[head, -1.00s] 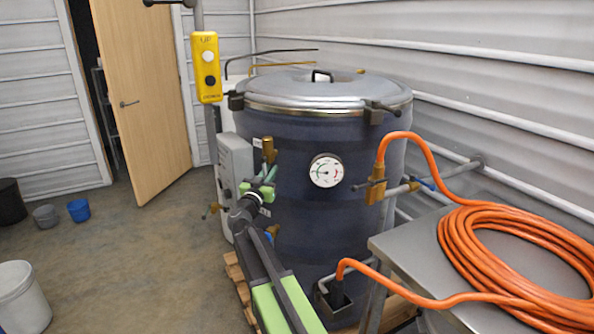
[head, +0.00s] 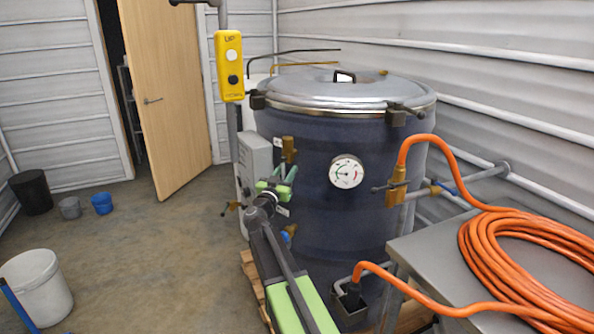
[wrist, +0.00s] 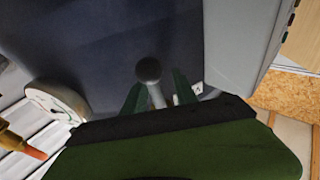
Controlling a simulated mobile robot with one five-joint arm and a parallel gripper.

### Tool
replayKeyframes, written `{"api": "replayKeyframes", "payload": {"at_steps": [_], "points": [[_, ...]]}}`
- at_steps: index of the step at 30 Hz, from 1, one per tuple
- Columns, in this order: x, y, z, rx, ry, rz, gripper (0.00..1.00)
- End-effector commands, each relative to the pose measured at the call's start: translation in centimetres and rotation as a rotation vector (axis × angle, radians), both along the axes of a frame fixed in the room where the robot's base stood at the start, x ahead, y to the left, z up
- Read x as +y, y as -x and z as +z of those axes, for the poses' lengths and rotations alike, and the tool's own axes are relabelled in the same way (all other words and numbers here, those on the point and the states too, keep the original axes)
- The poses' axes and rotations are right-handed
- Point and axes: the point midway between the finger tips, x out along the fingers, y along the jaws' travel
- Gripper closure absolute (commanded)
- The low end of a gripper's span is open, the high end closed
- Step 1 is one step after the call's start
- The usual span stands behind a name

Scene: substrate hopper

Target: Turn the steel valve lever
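A grey rod lever (wrist: 157,97) with a dark ball knob (wrist: 149,70) shows in the wrist view, in front of the dark blue vessel; I take it for the steel valve lever. My gripper (wrist: 155,92) has its green fingers apart, one on each side of the rod, with gaps visible. In the head view my gripper (head: 276,184) is at the vessel's front left, just below a brass fitting (head: 289,149). The lever cannot be made out clearly there. The vessel (head: 330,215) has a steel lid and a round white gauge (head: 346,172) right of my gripper.
A grey control box (head: 252,165) is left of my gripper. A brass valve (head: 397,187) with an orange hose (head: 418,140) is at right. A steel table (head: 420,250) carries the coiled hose. A white bucket (head: 38,285) stands on the open floor at left.

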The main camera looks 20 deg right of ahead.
Motion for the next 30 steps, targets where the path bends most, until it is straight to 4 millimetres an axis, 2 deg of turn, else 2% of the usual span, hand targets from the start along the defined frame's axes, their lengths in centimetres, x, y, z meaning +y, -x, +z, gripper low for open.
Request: {"api": "replayKeyframes", "payload": {"at_steps": [5,8,21,25,30], "points": [[0.2,0.3,-0.1,0.000,0.000,-0.001,0.66],[1.2,1.3,-0.5,-0.001,-0.001,0.001,0.66],[9.5,9.6,-3.0,0.000,0.000,0.002,0.66],[11.1,11.1,-3.4,0.000,0.000,0.002,0.66],[12.1,12.0,-3.6,0.000,0.000,0.000,0.66]]}}
